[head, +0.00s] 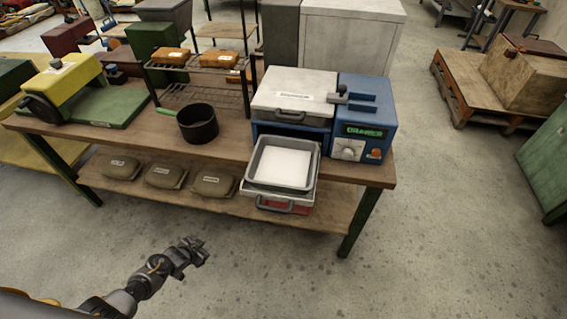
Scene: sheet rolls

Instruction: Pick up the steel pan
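Two pan-like things show in the head view. A grey square metal pan (257,163) with a pale flat inside is at the front edge of the workbench, before the blue machine. A round dark saucepan (197,124) with a green handle stands upright on the bench to its left. I cannot tell for certain which is the steel pan. My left gripper (196,252) is over the floor in front of the bench, below and left of the square pan, touching nothing. Its fingers are too small to tell open from shut. My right gripper is out of view.
The blue machine (362,117) with a grey lid (295,88) fills the bench's right end. A wire rack (190,98) stands behind the saucepan. Several brown bags (165,175) lie on the lower shelf. The floor (430,240) in front and right is clear.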

